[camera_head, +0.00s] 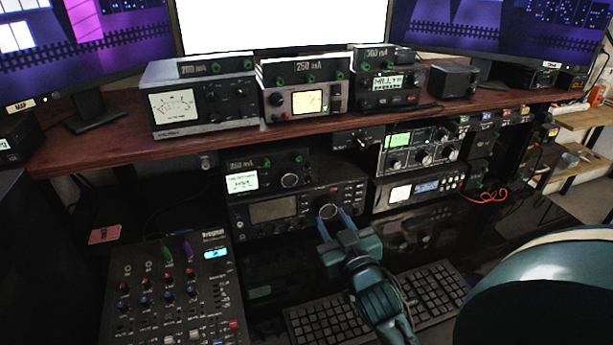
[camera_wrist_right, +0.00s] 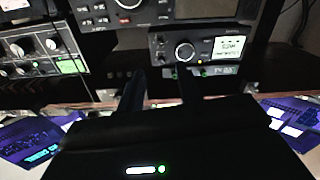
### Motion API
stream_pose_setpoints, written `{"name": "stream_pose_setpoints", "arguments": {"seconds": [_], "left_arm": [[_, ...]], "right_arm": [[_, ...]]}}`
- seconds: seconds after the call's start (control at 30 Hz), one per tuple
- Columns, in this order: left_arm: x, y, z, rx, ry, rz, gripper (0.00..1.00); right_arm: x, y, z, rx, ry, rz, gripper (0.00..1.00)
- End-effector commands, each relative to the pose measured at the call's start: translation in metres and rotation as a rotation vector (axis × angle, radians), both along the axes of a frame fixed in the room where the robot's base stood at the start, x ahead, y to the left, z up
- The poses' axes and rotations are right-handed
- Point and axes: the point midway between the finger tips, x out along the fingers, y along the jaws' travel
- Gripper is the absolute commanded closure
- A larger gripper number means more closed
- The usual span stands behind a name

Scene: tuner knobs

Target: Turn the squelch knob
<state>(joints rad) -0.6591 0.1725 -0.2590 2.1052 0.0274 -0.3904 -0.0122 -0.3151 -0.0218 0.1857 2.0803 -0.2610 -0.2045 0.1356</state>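A black radio (camera_head: 273,211) with a wide display stands under the wooden shelf, and a large round knob (camera_head: 328,211) is at its right side. A smaller radio (camera_head: 243,181) with a lit screen and its own round knob (camera_head: 290,180) sits on top. I cannot read which knob is labelled squelch. My right gripper (camera_head: 334,220) is in front of the large knob, its two fingers apart. Whether they touch the knob is unclear. The wrist view looks upside down and shows the dark fingers (camera_wrist_right: 158,90) apart, with the smaller radio's knob (camera_wrist_right: 185,52) beyond. My left gripper is not in view.
Several meters, such as a grey one (camera_head: 200,107), stand on the wooden shelf (camera_head: 110,147) above. A mixer (camera_head: 170,285) is at the lower left, and a keyboard (camera_head: 435,290) lies below my right arm. More units (camera_head: 420,150) stand to the right.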

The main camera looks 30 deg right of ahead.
Motion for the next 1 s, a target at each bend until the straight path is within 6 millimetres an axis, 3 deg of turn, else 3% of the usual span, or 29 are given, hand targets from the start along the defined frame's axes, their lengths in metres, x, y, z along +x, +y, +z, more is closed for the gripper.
{"name": "stream_pose_setpoints", "arguments": {"seconds": [0.17, 0.6, 0.8, 1.0], "left_arm": [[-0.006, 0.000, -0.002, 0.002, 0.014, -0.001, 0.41], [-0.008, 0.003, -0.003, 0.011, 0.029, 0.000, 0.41], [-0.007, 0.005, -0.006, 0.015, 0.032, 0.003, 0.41], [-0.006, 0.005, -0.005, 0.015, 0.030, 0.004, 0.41]], "right_arm": [[0.017, -0.004, 0.001, -0.002, -0.003, 0.000, 0.65], [0.102, -0.024, 0.001, -0.001, -0.002, 0.000, 0.65], [0.122, -0.029, 0.000, -0.001, 0.000, 0.001, 0.65], [0.127, -0.030, 0.000, 0.000, 0.000, 0.001, 0.65]]}}
